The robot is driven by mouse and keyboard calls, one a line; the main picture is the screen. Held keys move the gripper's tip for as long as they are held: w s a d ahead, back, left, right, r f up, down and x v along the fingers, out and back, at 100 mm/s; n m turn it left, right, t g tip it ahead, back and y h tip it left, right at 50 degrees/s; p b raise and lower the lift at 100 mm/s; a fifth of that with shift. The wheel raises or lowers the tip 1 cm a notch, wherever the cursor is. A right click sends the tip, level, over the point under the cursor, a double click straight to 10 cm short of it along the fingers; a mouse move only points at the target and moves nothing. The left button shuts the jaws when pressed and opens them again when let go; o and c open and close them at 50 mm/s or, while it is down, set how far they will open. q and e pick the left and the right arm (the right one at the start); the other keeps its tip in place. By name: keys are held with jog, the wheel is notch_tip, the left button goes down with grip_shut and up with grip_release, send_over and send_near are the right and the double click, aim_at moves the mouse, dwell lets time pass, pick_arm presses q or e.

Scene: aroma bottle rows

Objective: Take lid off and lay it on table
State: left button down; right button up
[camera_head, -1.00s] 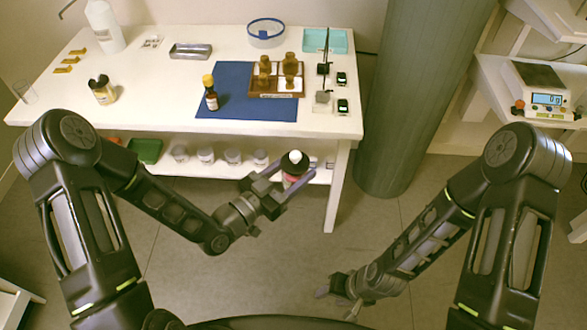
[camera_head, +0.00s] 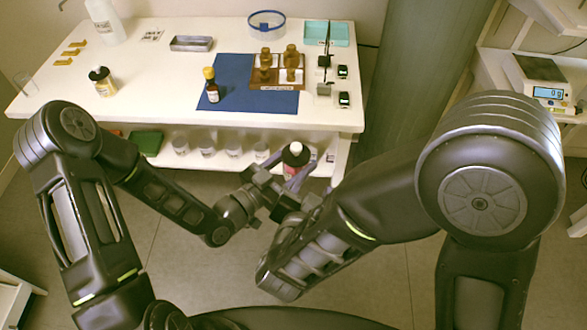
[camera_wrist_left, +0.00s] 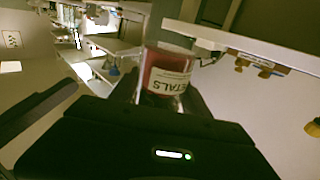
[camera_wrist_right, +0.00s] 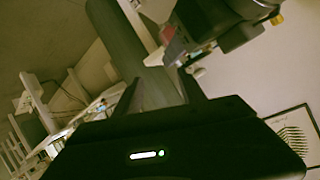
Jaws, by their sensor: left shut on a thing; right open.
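A jar of pink contents (camera_head: 290,170) has a dark lid with a white top (camera_head: 295,148) on it. My left gripper (camera_head: 293,174) is shut around the jar and holds it upright in front of the table. In the left wrist view the jar (camera_wrist_left: 167,72) stands between the fingers with its label partly readable as "PETALS". My right gripper (camera_wrist_right: 160,82) is open and empty. In the right wrist view the left gripper and some pink of the jar (camera_wrist_right: 168,33) are beyond its fingers. In the head view my right forearm hides most of the right gripper.
The white table (camera_head: 150,95) carries a blue mat (camera_head: 230,72), a small dark bottle with a yellow cap (camera_head: 211,88), a tray of amber bottles (camera_head: 275,85) and a dark-lidded jar (camera_head: 102,82). Its front left is bare. A grey column (camera_head: 410,90) stands at its right.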

aim_at(297, 145)
jog(key=a+r+n+t+y, duration=0.1)
jog(key=a+r+n+y, duration=0.1)
jog(key=a+r+n, duration=0.2)
jog(key=shift+w+r+n+t, duration=0.25)
jog(key=shift+w+n+t, duration=0.1)
jog(key=shift+n, duration=0.75)
jog(key=x, duration=1.2)
jog(key=shift+a, duration=0.15)
grip_shut()
jog(key=shift+r, duration=0.1)
dwell(0.6)
